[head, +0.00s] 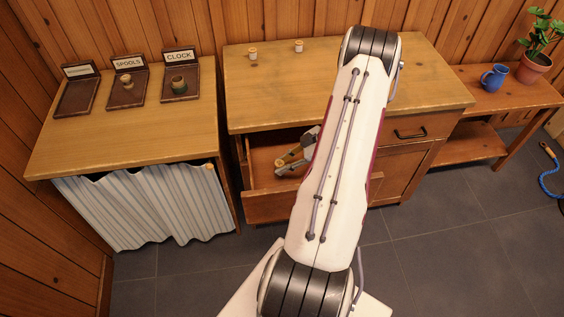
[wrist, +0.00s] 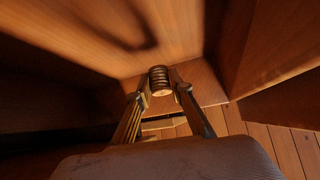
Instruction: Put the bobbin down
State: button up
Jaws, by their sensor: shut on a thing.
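The bobbin (wrist: 160,79) is a small brown ridged spool, seen in the wrist view between my two fingertips. My gripper (wrist: 161,88) is shut on it. In the head view my gripper (head: 287,163) reaches down into the open drawer (head: 268,209) of the middle cabinet, and my arm hides part of the drawer. The bobbin cannot be made out clearly there. In the wrist view wooden walls surround the gripper, and a shadow falls on the wood beyond it. I cannot tell whether the bobbin touches the drawer floor.
Two small pale spools (head: 252,53) (head: 298,46) stand on the cabinet top (head: 270,90). On the left table, the SPOOLS tray (head: 122,101) holds a pale spool, the CLOCK tray (head: 190,74) holds a dark green one, and another tray (head: 77,98) looks empty.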

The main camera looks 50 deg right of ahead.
aim_at(282, 161)
jog(key=shift+f, duration=1.5)
jog(key=shift+w+d+f, duration=0.1)
jog(key=shift+w+d, duration=1.3)
jog(key=shift+w, duration=0.05)
jog(key=shift+f, duration=0.5)
jog(key=shift+f, duration=0.15)
jog(key=o, duration=0.9)
